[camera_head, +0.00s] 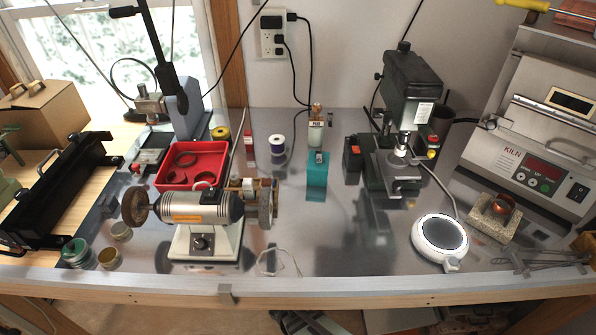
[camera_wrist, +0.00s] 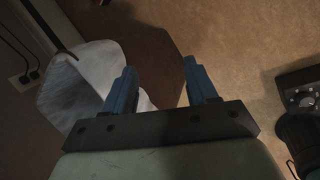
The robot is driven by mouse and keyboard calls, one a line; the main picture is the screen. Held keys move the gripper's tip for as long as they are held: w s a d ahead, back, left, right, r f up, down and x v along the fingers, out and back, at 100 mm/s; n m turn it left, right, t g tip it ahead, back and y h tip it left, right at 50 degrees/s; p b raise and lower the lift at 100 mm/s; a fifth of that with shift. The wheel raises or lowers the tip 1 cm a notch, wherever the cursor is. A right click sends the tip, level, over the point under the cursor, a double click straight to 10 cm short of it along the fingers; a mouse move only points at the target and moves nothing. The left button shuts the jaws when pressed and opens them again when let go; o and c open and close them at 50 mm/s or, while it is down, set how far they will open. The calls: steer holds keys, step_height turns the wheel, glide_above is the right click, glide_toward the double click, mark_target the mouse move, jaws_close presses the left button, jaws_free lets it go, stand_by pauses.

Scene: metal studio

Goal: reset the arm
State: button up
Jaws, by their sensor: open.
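My gripper (camera_wrist: 162,92) shows in the wrist view, with two blue fingers standing apart and nothing between them. It points at a brown floor area beside a white bag-like liner (camera_wrist: 88,75). The gripper is not clearly visible in the head view. In the head view the metal-topped workbench (camera_head: 340,262) carries the tools, and no arm shows over it.
A bench polisher (camera_head: 205,212), a red tray (camera_head: 190,165), a drill press (camera_head: 408,100), a kiln (camera_head: 535,165) and a round white hot plate (camera_head: 440,238) stand on the bench. The front middle is mostly clear.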

steer(key=s+d+r+m+g+y, duration=0.2)
steer(key=s+d+m+g, duration=0.7)
steer(key=s+d, duration=0.7)
steer(key=s+m+y, duration=0.1)
steer(key=s+m, duration=0.2)
steer(key=shift+r+g, duration=0.15)
steer(key=shift+g, duration=0.15)
steer(key=shift+s, duration=0.1)
